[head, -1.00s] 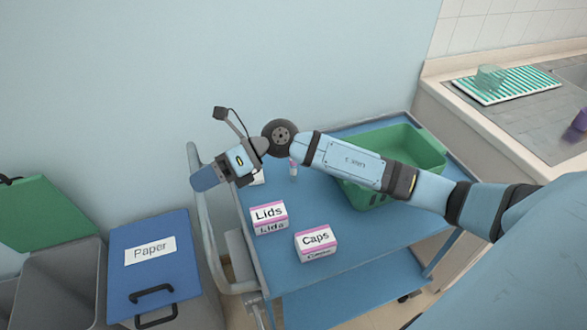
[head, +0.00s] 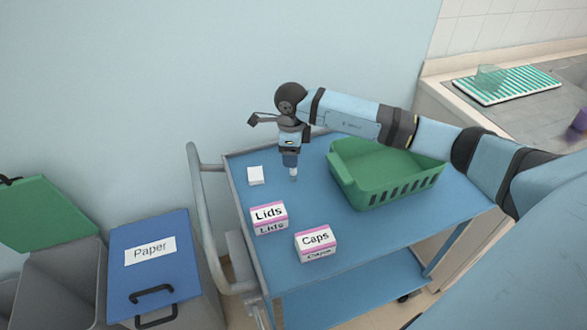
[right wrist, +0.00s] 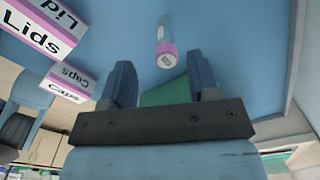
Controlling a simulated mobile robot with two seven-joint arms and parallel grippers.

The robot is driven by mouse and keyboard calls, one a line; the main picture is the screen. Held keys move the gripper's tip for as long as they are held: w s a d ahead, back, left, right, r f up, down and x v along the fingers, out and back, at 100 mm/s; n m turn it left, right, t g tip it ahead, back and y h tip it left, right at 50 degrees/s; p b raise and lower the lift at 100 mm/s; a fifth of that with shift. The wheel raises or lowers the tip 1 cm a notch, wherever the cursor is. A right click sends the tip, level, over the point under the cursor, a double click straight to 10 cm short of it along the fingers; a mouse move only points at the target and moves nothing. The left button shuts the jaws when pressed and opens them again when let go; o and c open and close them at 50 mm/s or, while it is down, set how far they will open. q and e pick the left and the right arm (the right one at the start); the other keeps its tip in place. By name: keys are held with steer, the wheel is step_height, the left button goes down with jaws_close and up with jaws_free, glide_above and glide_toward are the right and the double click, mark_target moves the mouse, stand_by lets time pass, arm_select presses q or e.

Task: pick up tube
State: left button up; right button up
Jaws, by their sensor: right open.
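The tube (head: 294,175) is small and pale and stands upright on the blue cart top. Its upper part is hidden by my gripper in the head view. In the right wrist view the tube (right wrist: 165,42) shows a pink band near its top end. My right gripper (head: 291,164) points down just above the tube in the head view. Its jaws (right wrist: 162,78) are open and empty, with the tube lying ahead of the gap between them. My left gripper is not in view.
On the cart (head: 285,215) stand a Lids box (head: 269,218), a Caps box (head: 316,243), a small white block (head: 255,176) and a green basket (head: 385,180) to the right of the tube. A blue Paper bin (head: 150,260) stands left of the cart.

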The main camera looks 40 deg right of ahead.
mark_target(293, 170)
steer(key=shift+w+d+f, duration=0.1)
steer(key=shift+d+f, duration=0.1)
steer(key=shift+f, duration=1.3)
steer(key=shift+d+f, duration=0.2)
steer(key=shift+f, duration=1.3)
steer(key=c, duration=1)
